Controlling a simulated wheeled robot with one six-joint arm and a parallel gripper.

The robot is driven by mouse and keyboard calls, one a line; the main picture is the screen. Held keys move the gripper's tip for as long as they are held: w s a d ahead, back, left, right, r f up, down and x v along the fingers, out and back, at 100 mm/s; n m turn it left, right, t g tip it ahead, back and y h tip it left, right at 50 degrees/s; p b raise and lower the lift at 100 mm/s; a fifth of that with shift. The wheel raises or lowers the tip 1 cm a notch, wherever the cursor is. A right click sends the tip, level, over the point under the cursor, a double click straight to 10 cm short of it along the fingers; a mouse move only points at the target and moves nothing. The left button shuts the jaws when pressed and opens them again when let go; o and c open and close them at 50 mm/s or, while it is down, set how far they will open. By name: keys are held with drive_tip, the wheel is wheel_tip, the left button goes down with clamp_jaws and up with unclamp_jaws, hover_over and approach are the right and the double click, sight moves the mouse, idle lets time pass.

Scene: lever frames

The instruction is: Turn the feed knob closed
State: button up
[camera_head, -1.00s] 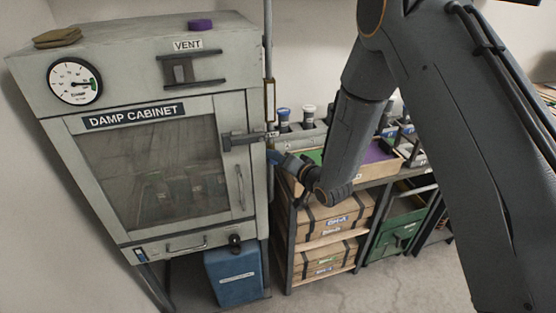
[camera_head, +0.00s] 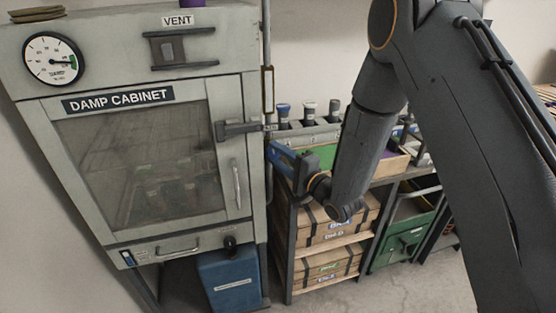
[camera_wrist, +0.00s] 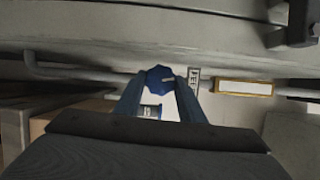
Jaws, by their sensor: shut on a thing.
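The blue feed knob (camera_wrist: 158,79) sits on a thin pipe (camera_wrist: 90,74) in the wrist view, and a pale mark or stem shows at its right side. A white label (camera_wrist: 193,80), partly readable as FEED, is just right of it. My gripper (camera_wrist: 160,88) has its two blue fingers on either side of the knob, shut on it. In the head view my gripper (camera_head: 273,149) is at the pipe along the cabinet's right edge. There the knob cannot be told apart from the blue fingers.
The damp cabinet (camera_head: 232,88) stands at left, with a door latch (camera_head: 236,130) close to my gripper. A yellow-framed tag (camera_head: 268,90) is on the pipe above. A shelf with boxes (camera_head: 335,232) stands below and right. A blue container (camera_head: 231,280) is under the cabinet.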

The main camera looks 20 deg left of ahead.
drive_tip(key=shift+f+m+t+b, duration=0.15)
drive_tip(key=shift+m+t+b, duration=0.35)
drive_tip(key=shift+m, duration=0.6)
drive_tip(key=shift+y, duration=0.3)
drive_tip(key=o, duration=0.8)
drive_tip(key=shift+d, duration=0.1)
drive_tip(key=b+v, duration=0.2)
drive_tip(key=v, duration=0.5)
drive_tip(key=shift+s+d, duration=0.25)
drive_tip(key=shift+w, duration=0.1)
